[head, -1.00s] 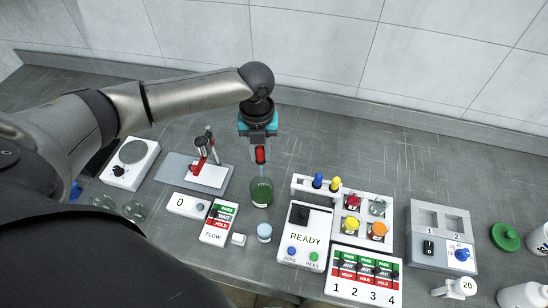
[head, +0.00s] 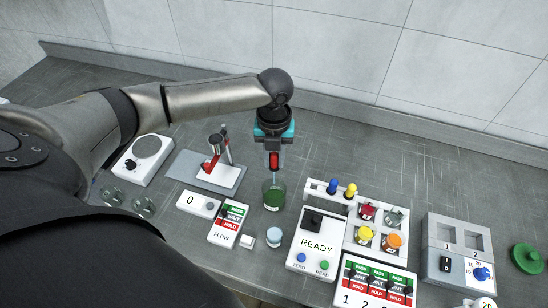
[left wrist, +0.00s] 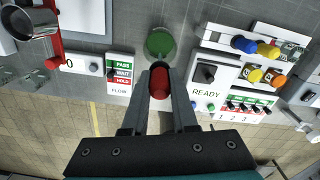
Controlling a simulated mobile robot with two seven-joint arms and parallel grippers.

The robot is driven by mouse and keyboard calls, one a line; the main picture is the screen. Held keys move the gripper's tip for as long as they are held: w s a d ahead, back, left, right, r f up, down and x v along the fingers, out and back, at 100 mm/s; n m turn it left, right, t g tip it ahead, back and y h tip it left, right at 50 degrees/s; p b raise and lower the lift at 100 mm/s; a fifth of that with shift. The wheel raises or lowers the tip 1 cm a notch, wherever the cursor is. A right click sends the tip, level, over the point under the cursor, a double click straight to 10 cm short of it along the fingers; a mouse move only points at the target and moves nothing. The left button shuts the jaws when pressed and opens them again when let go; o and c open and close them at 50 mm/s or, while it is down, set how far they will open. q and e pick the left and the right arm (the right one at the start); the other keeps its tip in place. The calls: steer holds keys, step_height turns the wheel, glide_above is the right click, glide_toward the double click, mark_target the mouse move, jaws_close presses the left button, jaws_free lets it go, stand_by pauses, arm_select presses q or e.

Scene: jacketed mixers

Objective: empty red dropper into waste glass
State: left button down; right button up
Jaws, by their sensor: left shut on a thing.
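My left gripper (head: 273,160) is shut on the red dropper (head: 274,162), holding it upright by its red bulb. The dropper's thin clear tip points down at the mouth of a green glass (head: 274,196), which carries a label too small to read and looks like the waste glass. I cannot tell how far the tip reaches into the glass. In the left wrist view the red bulb (left wrist: 160,82) is between the two fingers, with the green glass (left wrist: 160,45) just beyond. My right gripper is not in view.
Left of the glass are a FLOW panel (head: 229,224) and a red-and-metal stand (head: 211,168). A small capped jar (head: 274,237) stands in front. To the right are the READY device (head: 317,244) and a rack with a blue dropper (head: 332,186) and a yellow dropper (head: 350,190). Bare counter lies behind the glass.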

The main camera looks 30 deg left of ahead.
mark_target(274, 169)
arm_select(q)
steer(key=shift+f+b, duration=0.55)
steer(key=shift+f+b, duration=0.5)
steer(key=shift+f, duration=1)
steer(key=shift+f, duration=0.15)
stand_by(0.7)
step_height(274, 169, up, 4)
steer(key=p, duration=0.5)
steer(key=shift+r, duration=1.05)
